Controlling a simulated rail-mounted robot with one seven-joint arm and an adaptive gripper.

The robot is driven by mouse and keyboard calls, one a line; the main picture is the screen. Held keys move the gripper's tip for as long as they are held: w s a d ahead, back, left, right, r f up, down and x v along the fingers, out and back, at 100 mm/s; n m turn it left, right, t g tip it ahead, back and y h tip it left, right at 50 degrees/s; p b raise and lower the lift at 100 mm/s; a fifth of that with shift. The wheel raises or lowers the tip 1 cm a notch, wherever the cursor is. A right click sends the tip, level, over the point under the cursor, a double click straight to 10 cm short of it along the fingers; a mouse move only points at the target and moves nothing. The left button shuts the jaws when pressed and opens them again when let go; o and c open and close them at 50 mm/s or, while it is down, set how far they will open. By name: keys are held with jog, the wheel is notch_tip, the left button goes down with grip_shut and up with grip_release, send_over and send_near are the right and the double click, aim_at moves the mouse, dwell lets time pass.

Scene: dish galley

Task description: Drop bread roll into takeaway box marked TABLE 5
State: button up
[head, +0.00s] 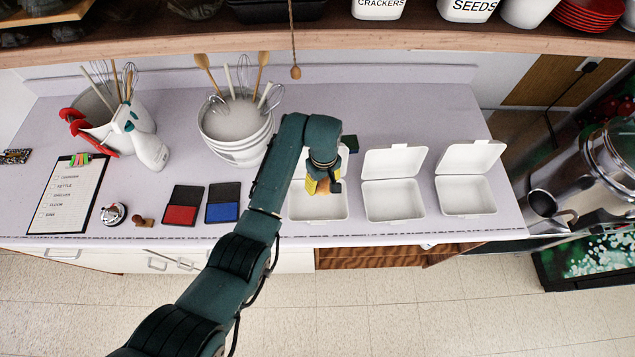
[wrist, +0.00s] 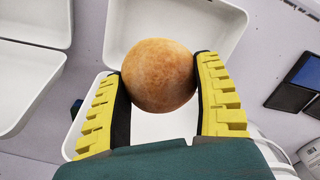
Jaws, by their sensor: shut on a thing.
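The round, golden-brown bread roll (wrist: 160,76) is held between the yellow-padded fingers of my gripper (wrist: 161,68) in the wrist view. In the head view my gripper (head: 322,187) is over the leftmost of three white takeaway boxes (head: 318,212), which is open. The wrist view shows this box (wrist: 232,22) beneath the roll, and the roll looks to be above its floor. My arm hides part of that box and its lid in the head view. The middle box (head: 393,203) and the right box (head: 466,197) stand open and empty. No TABLE 5 marking is readable on any box.
Left of the boxes lie a blue ink pad (head: 223,210), a red ink pad (head: 181,214), a stamp (head: 144,221), a bell (head: 113,213) and a clipboard (head: 68,195). White buckets (head: 236,140) with utensils stand behind. A cord with a wooden knob (head: 295,72) hangs above.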

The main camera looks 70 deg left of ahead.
notch_tip(320, 180, down, 4)
jog(key=b, duration=0.2)
jog(key=shift+r+b, duration=0.2)
jog(key=shift+b, duration=0.1)
jog(key=shift+r, duration=0.1)
jog(key=o, duration=1)
notch_tip(320, 180, up, 12)
